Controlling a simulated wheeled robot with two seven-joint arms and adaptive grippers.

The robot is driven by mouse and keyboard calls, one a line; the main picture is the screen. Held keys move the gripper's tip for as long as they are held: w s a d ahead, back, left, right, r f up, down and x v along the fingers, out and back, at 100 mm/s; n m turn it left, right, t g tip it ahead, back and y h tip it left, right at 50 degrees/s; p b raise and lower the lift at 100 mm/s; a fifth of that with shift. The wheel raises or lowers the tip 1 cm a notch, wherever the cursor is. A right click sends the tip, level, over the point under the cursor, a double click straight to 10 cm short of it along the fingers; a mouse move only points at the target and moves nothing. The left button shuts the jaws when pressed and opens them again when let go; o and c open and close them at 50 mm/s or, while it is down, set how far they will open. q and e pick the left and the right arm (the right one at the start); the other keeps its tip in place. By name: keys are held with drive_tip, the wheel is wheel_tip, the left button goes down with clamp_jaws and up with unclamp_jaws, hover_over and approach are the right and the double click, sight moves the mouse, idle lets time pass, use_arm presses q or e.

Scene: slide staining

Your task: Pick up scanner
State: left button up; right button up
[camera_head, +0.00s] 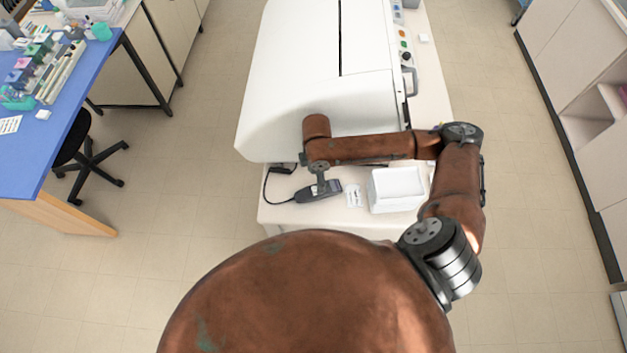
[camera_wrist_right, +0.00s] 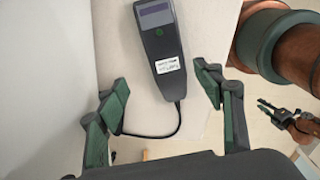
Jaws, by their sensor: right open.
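The scanner (camera_head: 318,192) is a dark grey handheld device lying on the light table, its cable running off to the left. In the right wrist view the scanner (camera_wrist_right: 163,45) shows its screen, a green button and a white label. My right gripper (camera_head: 320,184) is over the scanner and hides part of it. In the wrist view the right gripper (camera_wrist_right: 165,82) is open, with green-padded fingers apart on either side of the scanner's cable end, not closed on it. Small dark fingers at the wrist view's right edge look like my left gripper (camera_wrist_right: 284,112); their opening is unclear.
A large white machine (camera_head: 320,80) stands just behind the scanner. A white box (camera_head: 397,188) and a small white item (camera_head: 353,196) lie to its right. A blue bench (camera_head: 60,130) with lab items and a black stool (camera_head: 80,155) are at the left.

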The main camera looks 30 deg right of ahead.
drive_tip(key=shift+s+d+f+p, duration=0.25)
drive_tip(key=shift+s+f+p, duration=0.05)
drive_tip(key=shift+s+f, duration=0.85)
use_arm(q)
drive_tip(key=s+r, duration=0.1)
drive_tip(key=s, duration=0.8)
use_arm(e)
drive_tip(key=shift+w+d+f+p, duration=0.15)
drive_tip(key=shift+f+p, duration=0.3)
drive_tip(key=shift+f, duration=0.7)
drive_tip(key=shift+w+f, duration=0.3)
drive_tip(key=shift+f, duration=0.3)
drive_tip(key=shift+w+f, duration=0.25)
drive_tip(key=shift+f, duration=0.35)
drive_tip(key=shift+s, duration=0.3)
drive_tip(key=shift+w, duration=0.15)
drive_tip(key=c, duration=0.5)
drive_tip(key=shift+c, duration=1.5)
drive_tip(key=c, duration=0.6)
use_arm(q)
drive_tip(key=w, duration=0.4)
drive_tip(key=shift+w+a+r, duration=0.2)
drive_tip(key=shift+w, duration=0.15)
use_arm(e)
drive_tip(key=shift+r, duration=0.15)
